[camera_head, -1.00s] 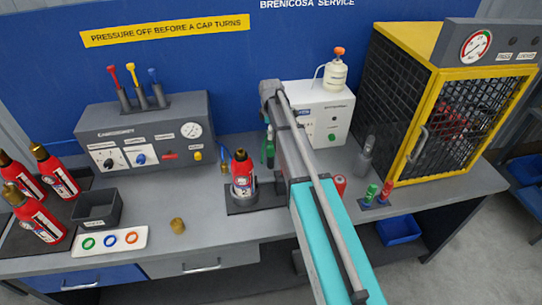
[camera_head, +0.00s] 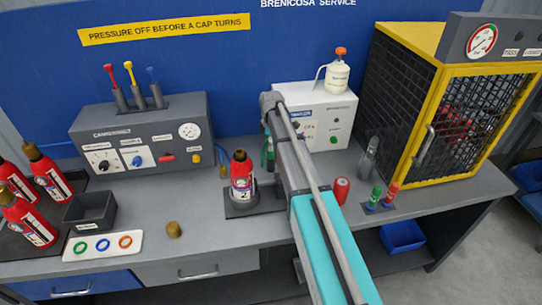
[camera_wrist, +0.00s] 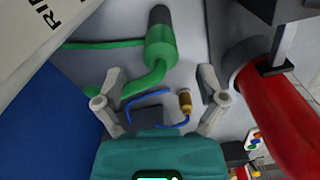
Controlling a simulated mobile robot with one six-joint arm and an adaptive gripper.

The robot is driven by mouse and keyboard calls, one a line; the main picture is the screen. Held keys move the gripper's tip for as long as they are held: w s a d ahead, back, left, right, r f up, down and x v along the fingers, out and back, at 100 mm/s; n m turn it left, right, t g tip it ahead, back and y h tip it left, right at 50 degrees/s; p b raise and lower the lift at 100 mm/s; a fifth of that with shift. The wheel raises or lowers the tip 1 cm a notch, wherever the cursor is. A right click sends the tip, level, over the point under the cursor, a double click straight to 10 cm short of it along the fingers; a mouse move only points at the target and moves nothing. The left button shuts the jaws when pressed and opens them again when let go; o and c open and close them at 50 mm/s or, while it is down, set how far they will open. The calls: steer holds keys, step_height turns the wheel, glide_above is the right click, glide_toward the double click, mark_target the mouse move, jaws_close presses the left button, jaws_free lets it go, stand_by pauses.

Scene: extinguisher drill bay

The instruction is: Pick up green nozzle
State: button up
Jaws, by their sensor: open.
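The green nozzle (camera_wrist: 160,45) lies ahead of my gripper in the wrist view, with a dark tip and a green hose curving from it. My gripper (camera_wrist: 160,72) is open, its two grey fingers spread on either side below the nozzle's body, with nothing held. Whether they touch it cannot be told. In the head view a green piece (camera_head: 269,152) shows just left of my arm, beside the white box; my gripper is hidden there. A small green-topped piece (camera_head: 375,194) also stands at right.
A red extinguisher (camera_head: 241,178) stands in a dark holder left of my arm. A white box (camera_head: 338,112) stands behind. A blue hose with a brass end (camera_wrist: 185,103) lies near my fingers. A yellow-framed cage (camera_head: 456,133) fills the right.

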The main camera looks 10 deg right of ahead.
steer(key=shift+f, duration=0.15)
steer(key=shift+f+b, duration=2.45)
steer(key=shift+b, duration=0.2)
jaws_close()
steer(key=shift+r, duration=0.15)
step_height(320, 180, up, 10)
steer(key=p, duration=1)
